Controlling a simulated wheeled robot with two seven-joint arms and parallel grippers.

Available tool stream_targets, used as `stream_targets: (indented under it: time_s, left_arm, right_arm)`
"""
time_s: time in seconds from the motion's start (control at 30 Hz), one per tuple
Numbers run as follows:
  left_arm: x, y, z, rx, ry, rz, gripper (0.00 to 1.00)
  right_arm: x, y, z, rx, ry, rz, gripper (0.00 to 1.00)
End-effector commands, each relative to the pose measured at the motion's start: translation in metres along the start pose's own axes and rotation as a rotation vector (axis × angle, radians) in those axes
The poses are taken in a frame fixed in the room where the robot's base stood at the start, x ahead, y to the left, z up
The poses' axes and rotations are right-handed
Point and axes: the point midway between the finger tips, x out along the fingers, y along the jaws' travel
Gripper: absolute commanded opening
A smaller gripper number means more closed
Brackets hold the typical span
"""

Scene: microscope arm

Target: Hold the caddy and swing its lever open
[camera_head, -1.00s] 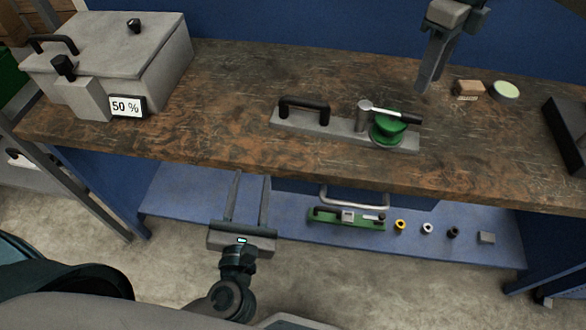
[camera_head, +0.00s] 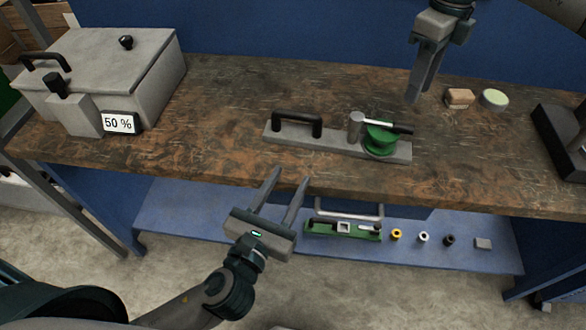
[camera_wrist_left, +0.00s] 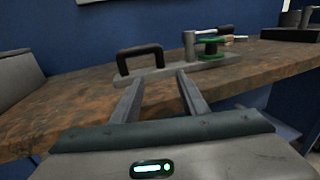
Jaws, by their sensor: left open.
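The caddy is a flat grey bar (camera_head: 338,143) on the workbench with a black handle (camera_head: 297,122) at its left end. A metal post (camera_head: 355,124) carries a lever with a black grip (camera_head: 393,128), lying across a green round part (camera_head: 379,143) at the right end. The caddy also shows in the left wrist view (camera_wrist_left: 165,72). My left gripper (camera_head: 291,176) is open and empty, its fingers pointing at the bench edge, in front of and apart from the handle. My right gripper (camera_head: 413,99) hangs above the bench behind the caddy; its jaw gap is unclear.
A grey lidded box (camera_head: 95,72) with a "50 %" display stands at left. A tan block (camera_head: 459,98), a pale green disc (camera_head: 494,98) and a black item (camera_head: 561,143) lie at right. A green tool (camera_head: 343,230) and small parts lie on the blue shelf below.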

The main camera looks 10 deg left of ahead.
Motion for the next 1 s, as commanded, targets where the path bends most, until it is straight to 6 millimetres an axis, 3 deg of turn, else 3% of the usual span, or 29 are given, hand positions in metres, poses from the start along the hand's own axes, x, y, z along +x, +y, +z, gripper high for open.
stream_targets:
  time_s: [0.37, 1.0]
  left_arm:
    - [0.028, 0.001, 0.001, 0.001, -0.003, 0.002, 0.40]
    - [0.131, 0.000, 0.001, 0.001, -0.002, 0.002, 0.40]
  right_arm:
    - [0.000, 0.000, 0.000, 0.000, 0.000, 0.000, 0.31]
    - [0.000, 0.000, 0.000, 0.000, 0.000, 0.000, 0.31]
